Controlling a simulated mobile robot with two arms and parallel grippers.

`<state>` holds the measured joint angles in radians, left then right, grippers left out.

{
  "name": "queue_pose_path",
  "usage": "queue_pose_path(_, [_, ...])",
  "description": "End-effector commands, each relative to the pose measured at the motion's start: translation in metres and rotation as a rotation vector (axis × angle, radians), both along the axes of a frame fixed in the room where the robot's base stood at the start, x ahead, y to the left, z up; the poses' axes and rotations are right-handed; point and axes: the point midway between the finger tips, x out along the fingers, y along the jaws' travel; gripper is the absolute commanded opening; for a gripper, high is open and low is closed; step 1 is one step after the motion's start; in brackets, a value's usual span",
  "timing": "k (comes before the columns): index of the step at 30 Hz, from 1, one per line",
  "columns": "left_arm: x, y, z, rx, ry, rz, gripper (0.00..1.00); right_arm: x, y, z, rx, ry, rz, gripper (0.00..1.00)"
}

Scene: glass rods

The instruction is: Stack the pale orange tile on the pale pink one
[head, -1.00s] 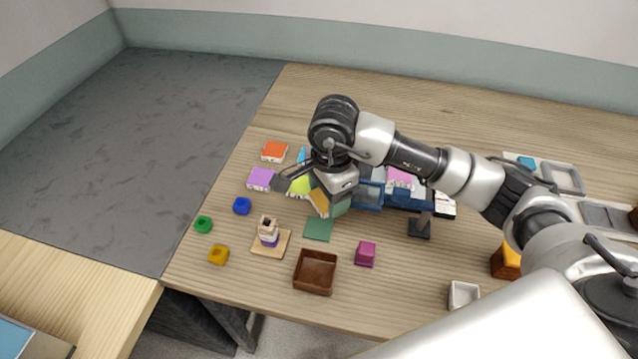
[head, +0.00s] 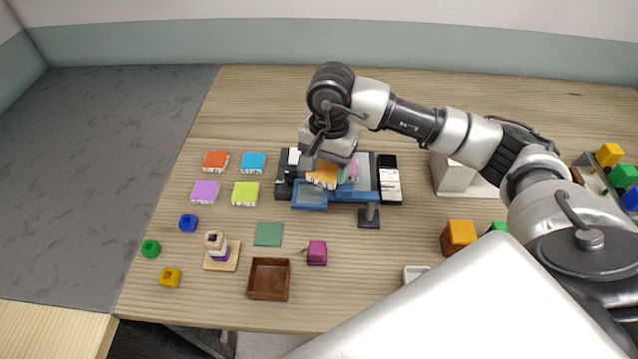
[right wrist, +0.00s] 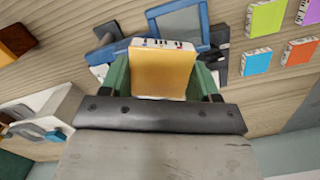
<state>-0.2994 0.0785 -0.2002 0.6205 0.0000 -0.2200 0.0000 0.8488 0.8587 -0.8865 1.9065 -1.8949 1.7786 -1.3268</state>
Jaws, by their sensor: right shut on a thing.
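My right gripper (head: 334,174) is shut on the pale orange tile (head: 322,174). In the right wrist view the tile (right wrist: 163,72) sits between the two green fingers (right wrist: 162,78), its white patterned edge facing away from the wrist. The held tile is above the cluster of blue and dark frames. A small part of the pale pink tile (head: 354,170) shows just right of the gripper in the head view; the rest is hidden behind the gripper. I cannot tell the gap between the two tiles. My left gripper is not in view.
Orange-red (head: 215,161), blue (head: 252,162), purple (head: 205,191) and lime (head: 245,194) tiles lie left of the gripper. A blue-framed tray (head: 310,195) and a dark stand (head: 369,217) are close by. A brown box (head: 269,279) and magenta block (head: 317,252) lie nearer the front.

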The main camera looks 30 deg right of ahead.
Motion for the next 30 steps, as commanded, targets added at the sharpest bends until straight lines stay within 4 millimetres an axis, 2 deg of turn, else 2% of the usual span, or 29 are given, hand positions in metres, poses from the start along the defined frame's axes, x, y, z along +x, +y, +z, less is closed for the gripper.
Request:
queue_pose_path(5, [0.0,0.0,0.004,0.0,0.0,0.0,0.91,0.031,-0.03,0.003,0.009,0.006,-0.43,0.29])
queue_pose_path(9, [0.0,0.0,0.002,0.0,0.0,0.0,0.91,0.051,-0.055,-0.008,0.015,0.008,-0.78,0.29])
queue_pose_path(15, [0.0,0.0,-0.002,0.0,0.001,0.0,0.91,0.066,-0.08,-0.027,0.024,0.006,-1.089,0.29])
queue_pose_path(20, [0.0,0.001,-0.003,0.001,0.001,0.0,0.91,0.07,-0.086,-0.033,0.027,0.004,-1.166,0.29])
queue_pose_path(30, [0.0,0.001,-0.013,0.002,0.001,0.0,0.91,0.07,-0.085,-0.051,0.027,0.004,-1.166,0.29])
